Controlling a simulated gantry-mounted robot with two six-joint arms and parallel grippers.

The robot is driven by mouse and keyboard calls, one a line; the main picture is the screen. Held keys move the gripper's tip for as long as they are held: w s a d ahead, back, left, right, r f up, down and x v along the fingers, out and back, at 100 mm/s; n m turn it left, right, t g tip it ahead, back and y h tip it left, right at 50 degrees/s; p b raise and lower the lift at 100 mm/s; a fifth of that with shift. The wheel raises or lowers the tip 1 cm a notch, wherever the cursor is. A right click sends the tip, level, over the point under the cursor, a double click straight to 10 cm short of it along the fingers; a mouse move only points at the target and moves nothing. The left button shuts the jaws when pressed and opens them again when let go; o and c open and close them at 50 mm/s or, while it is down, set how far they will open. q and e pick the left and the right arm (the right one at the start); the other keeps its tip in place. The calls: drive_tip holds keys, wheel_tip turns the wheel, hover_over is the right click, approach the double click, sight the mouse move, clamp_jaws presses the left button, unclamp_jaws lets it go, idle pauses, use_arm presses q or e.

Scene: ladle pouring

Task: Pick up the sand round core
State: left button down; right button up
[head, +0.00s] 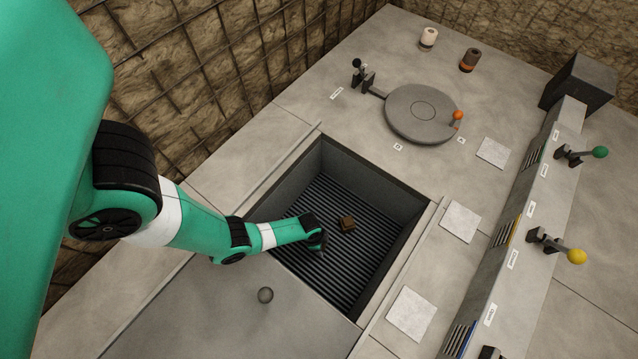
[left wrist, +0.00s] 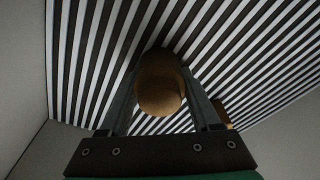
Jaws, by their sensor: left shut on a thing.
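The sand round core (left wrist: 160,88) is a tan-brown rounded piece. In the left wrist view it sits between the two fingers of my left gripper (left wrist: 160,70), which is shut on it. In the head view my left gripper (head: 321,243) reaches down into the recessed bin, and the core is hidden there by the gripper. A brown blocky piece (head: 347,223) lies on the slatted bin floor just right of the gripper. Part of it also shows beside the right finger in the left wrist view (left wrist: 222,110). My right gripper is not in view.
The bin (head: 405,205) has steep walls close around the gripper. A round turntable (head: 420,112), two small cylinders (head: 428,37) (head: 470,60) and pale square tiles (head: 411,313) are on the concrete top. Levers with green (head: 600,152) and yellow (head: 577,256) knobs stand at the right.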

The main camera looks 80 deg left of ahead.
use_arm(q)
wheel_tip(320, 180, up, 10)
drive_tip(key=p, duration=0.8)
drive_tip(key=shift+p, duration=0.3)
